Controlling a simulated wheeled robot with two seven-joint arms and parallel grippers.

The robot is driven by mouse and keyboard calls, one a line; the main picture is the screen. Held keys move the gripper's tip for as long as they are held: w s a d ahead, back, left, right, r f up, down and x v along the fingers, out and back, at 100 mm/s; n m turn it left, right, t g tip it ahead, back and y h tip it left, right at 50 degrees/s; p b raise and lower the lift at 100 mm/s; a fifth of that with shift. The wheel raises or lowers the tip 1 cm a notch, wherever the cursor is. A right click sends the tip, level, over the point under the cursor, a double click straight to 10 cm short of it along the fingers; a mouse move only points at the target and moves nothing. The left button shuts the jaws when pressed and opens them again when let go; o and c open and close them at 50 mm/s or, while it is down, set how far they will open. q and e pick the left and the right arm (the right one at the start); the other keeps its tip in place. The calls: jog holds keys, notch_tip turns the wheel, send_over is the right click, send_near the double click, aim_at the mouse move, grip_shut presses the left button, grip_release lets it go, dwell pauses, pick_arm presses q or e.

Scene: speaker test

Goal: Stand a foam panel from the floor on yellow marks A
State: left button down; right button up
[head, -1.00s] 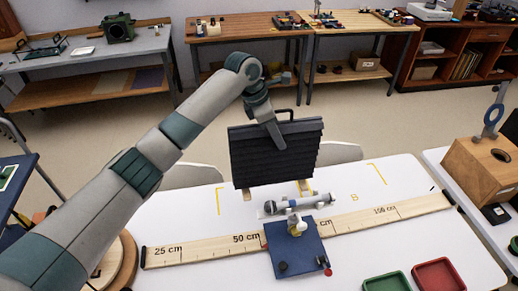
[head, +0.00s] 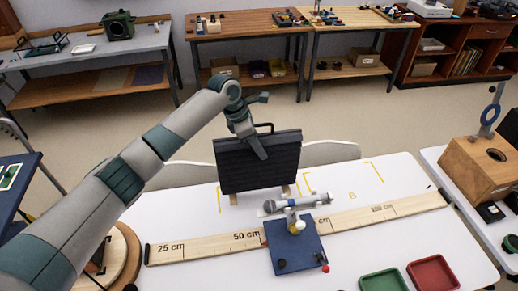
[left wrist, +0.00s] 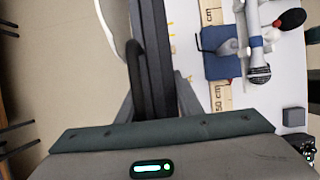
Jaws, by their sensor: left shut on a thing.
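A dark ribbed foam panel (head: 240,170) with a handle on top stands upright at the far side of the white table (head: 390,215). My left gripper (head: 260,152) is shut on its upper part; the panel (left wrist: 150,60) also runs between the fingers (left wrist: 157,100) in the left wrist view. Two small light feet show under it; whether they touch the table I cannot tell. Yellow corner marks (head: 219,200) show left of the panel, with another (head: 306,182) just to its right. A letter A is not visible. My right gripper is not in view.
A microphone (head: 297,203) on a blue base plate (head: 296,246) stands just in front of the panel, by a wooden ruler (head: 205,246). Marks B (head: 352,195) lie to the right, clear. Green (head: 384,282) and red (head: 433,272) trays are at the front right.

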pick_arm(q)
jog(key=shift+f, duration=0.95)
jog(key=shift+f+p, duration=0.1)
jog(key=shift+p, duration=0.25)
jog(key=c, duration=1.3)
grip_release()
jog(key=shift+o, duration=0.2)
jog(key=b+v, duration=0.4)
jog(key=v, duration=0.6)
jog(key=shift+r, duration=0.3)
jog(key=shift+v, duration=0.8)
